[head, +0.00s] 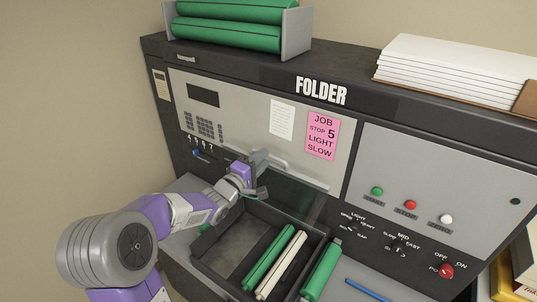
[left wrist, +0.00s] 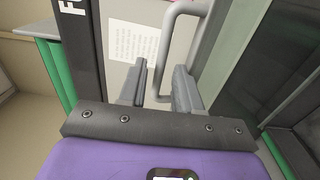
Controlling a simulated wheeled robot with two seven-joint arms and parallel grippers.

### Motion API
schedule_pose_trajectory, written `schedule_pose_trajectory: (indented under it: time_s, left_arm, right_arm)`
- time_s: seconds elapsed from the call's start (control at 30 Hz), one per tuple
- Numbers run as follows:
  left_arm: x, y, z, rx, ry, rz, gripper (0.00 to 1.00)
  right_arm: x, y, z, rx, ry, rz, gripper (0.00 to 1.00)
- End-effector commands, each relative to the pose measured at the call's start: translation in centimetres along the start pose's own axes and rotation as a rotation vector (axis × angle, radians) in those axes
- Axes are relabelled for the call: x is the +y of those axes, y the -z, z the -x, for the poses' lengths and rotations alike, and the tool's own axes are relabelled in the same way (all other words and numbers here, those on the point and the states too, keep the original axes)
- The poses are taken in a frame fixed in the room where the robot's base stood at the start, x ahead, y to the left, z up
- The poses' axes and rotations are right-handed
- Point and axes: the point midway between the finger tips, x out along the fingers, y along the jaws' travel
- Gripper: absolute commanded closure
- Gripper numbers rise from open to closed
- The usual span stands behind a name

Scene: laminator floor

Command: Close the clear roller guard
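The clear roller guard (head: 296,196) looks like a dark, see-through panel below the grey front of the folder. It also shows as a glassy panel at the right of the left wrist view (left wrist: 243,55). A grey bar handle (head: 297,174) runs along its upper side; it also shows in the left wrist view (left wrist: 161,52). I cannot tell the guard's exact angle. My left gripper (head: 260,170) is at the left end of the handle. In the left wrist view its fingers (left wrist: 160,88) are apart, with the handle bar appearing between them. My right gripper is out of view.
A dark tray (head: 222,259) below the guard holds a green and a cream roller (head: 281,265). Another green roller (head: 321,271) lies at its right. A control panel with buttons and knobs (head: 398,250) is at the right. Green rollers (head: 230,32) and paper (head: 445,66) sit on top.

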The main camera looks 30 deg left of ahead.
Motion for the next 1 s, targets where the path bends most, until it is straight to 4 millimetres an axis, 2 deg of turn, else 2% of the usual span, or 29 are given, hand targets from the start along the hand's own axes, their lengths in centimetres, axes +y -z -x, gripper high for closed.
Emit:
schedule_pose_trajectory:
  time_s: [0.1, 0.2, 0.53, 0.57, 0.77, 1.0]
  left_arm:
    - [0.0, -0.1, -1.8, -0.003, 0.001, 0.001, 0.67]
    - [0.0, -0.1, -2.7, -0.001, 0.0, 0.0, 0.67]
    - [0.0, -0.1, -3.2, 0.0, 0.001, 0.0, 0.67]
    - [0.0, -0.1, -3.2, 0.0, 0.0, 0.0, 0.68]
    - [0.0, -0.1, -3.1, 0.0, 0.001, 0.0, 0.99]
    - [0.0, -0.1, -3.1, 0.0, 0.0, 0.0, 1.0]
  right_arm:
    - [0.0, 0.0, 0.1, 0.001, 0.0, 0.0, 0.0]
    - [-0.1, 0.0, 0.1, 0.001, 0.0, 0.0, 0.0]
    - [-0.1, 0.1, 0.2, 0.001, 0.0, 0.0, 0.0]
    - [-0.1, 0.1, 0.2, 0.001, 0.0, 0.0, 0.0]
    - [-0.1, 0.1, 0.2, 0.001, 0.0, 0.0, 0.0]
    - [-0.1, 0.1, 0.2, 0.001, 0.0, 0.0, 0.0]
